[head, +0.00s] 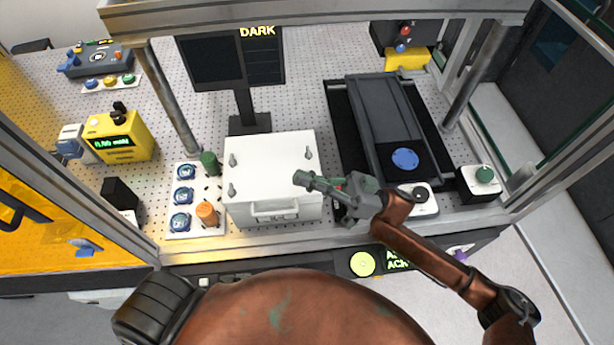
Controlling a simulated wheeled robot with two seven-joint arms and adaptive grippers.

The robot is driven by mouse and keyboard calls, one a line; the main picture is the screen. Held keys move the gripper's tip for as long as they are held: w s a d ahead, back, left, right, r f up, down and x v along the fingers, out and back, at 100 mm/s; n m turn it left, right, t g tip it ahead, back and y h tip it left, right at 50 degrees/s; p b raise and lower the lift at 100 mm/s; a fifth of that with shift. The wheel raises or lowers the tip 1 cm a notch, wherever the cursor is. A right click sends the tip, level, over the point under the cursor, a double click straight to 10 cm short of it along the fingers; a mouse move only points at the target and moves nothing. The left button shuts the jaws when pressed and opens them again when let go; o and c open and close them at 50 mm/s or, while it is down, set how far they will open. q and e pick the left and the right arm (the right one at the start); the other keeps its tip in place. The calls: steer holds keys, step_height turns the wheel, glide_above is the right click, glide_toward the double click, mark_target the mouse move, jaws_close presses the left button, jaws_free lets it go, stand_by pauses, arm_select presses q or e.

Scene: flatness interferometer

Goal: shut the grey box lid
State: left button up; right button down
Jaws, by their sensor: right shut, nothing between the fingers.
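The pale grey box (273,213) stands in the middle of the perforated table, with a handle on its front face. Its lid (270,160) is a flat white-grey top with several small grey posts on it. The lid appears to lie level on the box; I cannot tell whether a small gap is left. My left gripper is not in view.
A dark monitor reading DARK (225,62) stands behind the box. A dark grey slide unit with a blue disc (404,159) is to the right. A tray of blue round parts (168,222) and green and orange cylinders are left. Metal frame posts (168,98) flank the table.

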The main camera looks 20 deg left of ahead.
step_height(320, 180, up, 10)
stand_by(0.6)
steer(key=shift+d, duration=0.1)
